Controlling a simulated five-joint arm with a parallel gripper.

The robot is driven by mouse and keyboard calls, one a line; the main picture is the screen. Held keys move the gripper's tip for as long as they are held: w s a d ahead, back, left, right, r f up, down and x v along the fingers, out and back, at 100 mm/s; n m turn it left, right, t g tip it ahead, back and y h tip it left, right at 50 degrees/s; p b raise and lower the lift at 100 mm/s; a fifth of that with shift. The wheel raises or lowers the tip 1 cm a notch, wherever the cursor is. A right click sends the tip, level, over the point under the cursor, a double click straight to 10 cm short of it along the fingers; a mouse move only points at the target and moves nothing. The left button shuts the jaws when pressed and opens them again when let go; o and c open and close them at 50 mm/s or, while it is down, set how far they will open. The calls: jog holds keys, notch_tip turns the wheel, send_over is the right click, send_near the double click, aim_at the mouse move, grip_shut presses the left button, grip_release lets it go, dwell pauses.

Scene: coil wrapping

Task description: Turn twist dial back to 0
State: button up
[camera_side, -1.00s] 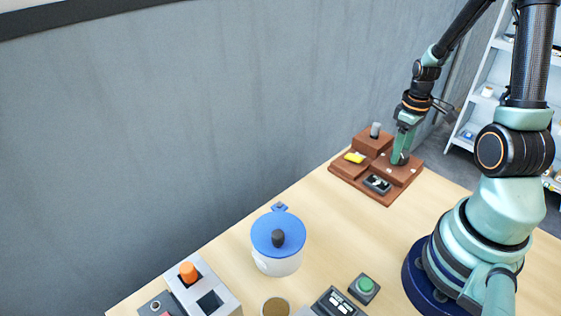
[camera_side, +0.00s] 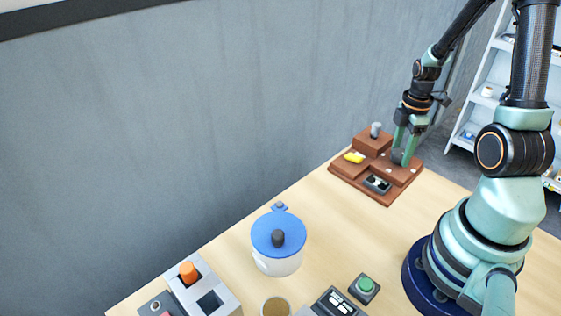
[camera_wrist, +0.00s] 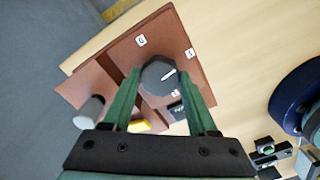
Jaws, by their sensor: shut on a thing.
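The twist dial (camera_wrist: 158,76) is a dark grey knob with a white pointer line on a brown block. My gripper (camera_wrist: 160,70) has a green finger on each side of the dial and is shut on it. In the wrist view the pointer line slants up and right, roughly toward the label at right (camera_wrist: 190,53). Another white label (camera_wrist: 141,41) lies above the dial, and a third (camera_wrist: 175,93) lies below; their characters are hard to read. In the side view my gripper (camera_side: 403,156) points down at the brown board (camera_side: 345,177), with the dial mostly hidden.
A grey peg (camera_wrist: 91,109) stands on a raised block, and a yellow piece (camera_side: 354,157) and a small dark display (camera_side: 377,183) are close by. A blue-lidded pot (camera_side: 265,235), a green button (camera_side: 365,285) and an orange knob (camera_side: 188,271) stand nearer the camera. Bare table lies between.

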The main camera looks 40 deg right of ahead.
aim_at(400, 153)
jog(key=n, duration=1.1)
jog(key=shift+n, duration=1.7)
jog(key=o, duration=1.4)
jog(key=shift+r, duration=0.1)
notch_tip(400, 153, up, 12)
jog(key=shift+a, duration=0.1)
